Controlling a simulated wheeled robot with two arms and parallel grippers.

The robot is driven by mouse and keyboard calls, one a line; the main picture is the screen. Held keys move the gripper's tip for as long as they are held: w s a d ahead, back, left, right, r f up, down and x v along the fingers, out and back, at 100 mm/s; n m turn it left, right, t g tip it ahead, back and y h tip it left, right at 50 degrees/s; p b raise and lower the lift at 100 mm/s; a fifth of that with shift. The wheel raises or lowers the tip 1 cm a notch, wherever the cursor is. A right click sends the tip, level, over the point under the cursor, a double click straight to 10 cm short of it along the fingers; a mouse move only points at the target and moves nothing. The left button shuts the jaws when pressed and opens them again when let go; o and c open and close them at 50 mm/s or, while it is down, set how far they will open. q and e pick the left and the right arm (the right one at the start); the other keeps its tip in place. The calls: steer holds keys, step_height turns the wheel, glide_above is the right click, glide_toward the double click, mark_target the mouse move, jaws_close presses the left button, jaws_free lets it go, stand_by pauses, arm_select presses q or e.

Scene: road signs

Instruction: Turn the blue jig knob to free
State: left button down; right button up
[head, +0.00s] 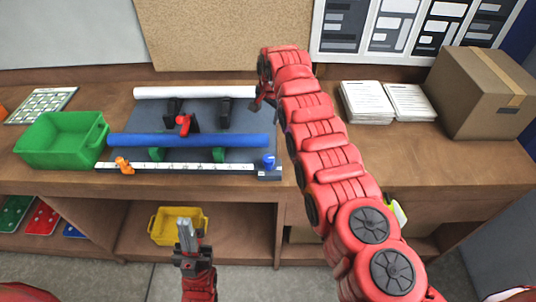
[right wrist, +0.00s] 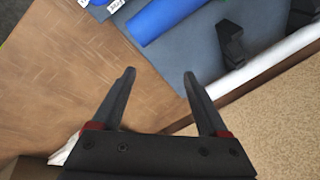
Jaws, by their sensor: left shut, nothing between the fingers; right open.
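The blue knob (head: 269,160) sits at the right end of a white ruled rail (head: 190,168) along the jig's front edge. A blue tube (head: 190,141) lies just behind the rail. My right gripper (head: 258,104) is behind the knob, near the jig's back right corner, partly hidden by its arm. A small blue piece at that view's top edge is cut off. My left gripper (head: 185,222) is shut and empty, in front of the bench, away from the knob.
The grey jig board (head: 235,110) carries a white tube (head: 190,92), a red lever (head: 184,123) and an orange clamp (head: 123,165). A green bin (head: 60,150) stands left, paper stacks (head: 365,103) and a cardboard box (head: 480,95) right. A yellow bin (head: 165,238) is below.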

steer(key=s+r+m+g+h, duration=0.1)
steer(key=s+r+g, duration=0.3)
steer(key=s+r, duration=0.45)
steer(key=b, duration=0.7)
glide_above(268, 157)
step_height(268, 157, down, 8)
steer(key=f, duration=0.1)
step_height(268, 157, down, 9)
steer(key=p, duration=0.5)
steer(key=shift+s+d+f, duration=0.1)
steer(key=shift+f, duration=0.3)
jaws_close()
